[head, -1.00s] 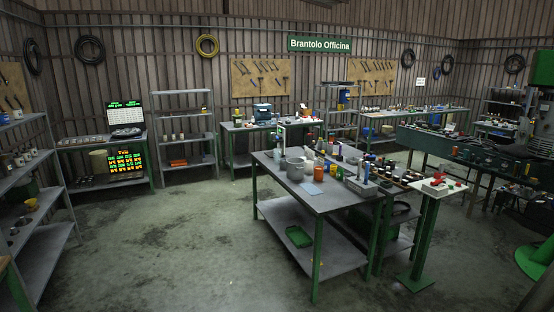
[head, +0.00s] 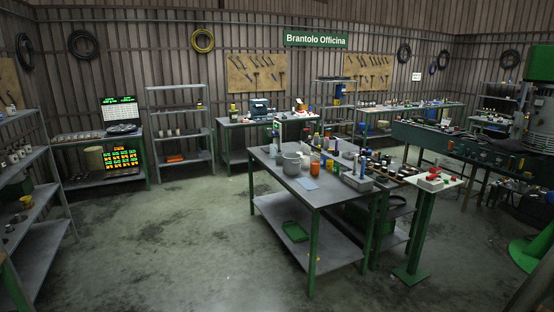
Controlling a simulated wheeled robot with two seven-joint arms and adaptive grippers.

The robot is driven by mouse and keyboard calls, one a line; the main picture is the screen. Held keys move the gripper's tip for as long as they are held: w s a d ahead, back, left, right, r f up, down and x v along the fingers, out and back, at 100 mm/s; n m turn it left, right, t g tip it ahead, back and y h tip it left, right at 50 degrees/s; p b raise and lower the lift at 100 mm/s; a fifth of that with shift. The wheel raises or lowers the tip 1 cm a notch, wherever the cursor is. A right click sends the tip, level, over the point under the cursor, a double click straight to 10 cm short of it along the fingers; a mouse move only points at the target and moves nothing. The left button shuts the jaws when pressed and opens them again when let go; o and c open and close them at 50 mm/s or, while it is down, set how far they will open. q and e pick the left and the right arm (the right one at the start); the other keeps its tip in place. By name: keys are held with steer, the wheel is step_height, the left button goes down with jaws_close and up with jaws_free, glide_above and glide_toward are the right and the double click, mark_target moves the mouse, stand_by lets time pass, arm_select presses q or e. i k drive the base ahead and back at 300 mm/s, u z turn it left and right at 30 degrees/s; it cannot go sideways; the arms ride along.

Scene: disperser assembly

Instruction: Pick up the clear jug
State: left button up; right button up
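I cannot make out a clear jug for certain; the containers on the near workbench (head: 318,194) are small in the head view. A grey pot (head: 292,164) stands near the left end of that bench top. An orange container (head: 315,166) stands to its right, with several bottles and small vessels behind it, partly hiding each other. Neither of my grippers is in view.
A green tray (head: 294,231) lies on the bench's lower shelf. A small pedestal table (head: 434,184) with red items stands to the right of the bench. Shelves stand at the left (head: 50,205) and back wall (head: 183,131). The concrete floor (head: 170,235) before the bench is clear.

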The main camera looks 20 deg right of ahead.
mark_target(272, 147)
steer(key=u, duration=0.15)
steer(key=i, duration=1)
steer(key=u, duration=0.3)
steer(key=i, duration=4)
steer(key=z, duration=0.25)
steer(key=i, duration=1.95)
steer(key=z, duration=1.45)
steer(key=i, duration=1.85)
steer(key=z, duration=0.85)
steer(key=i, duration=0.35)
steer(key=z, duration=0.25)
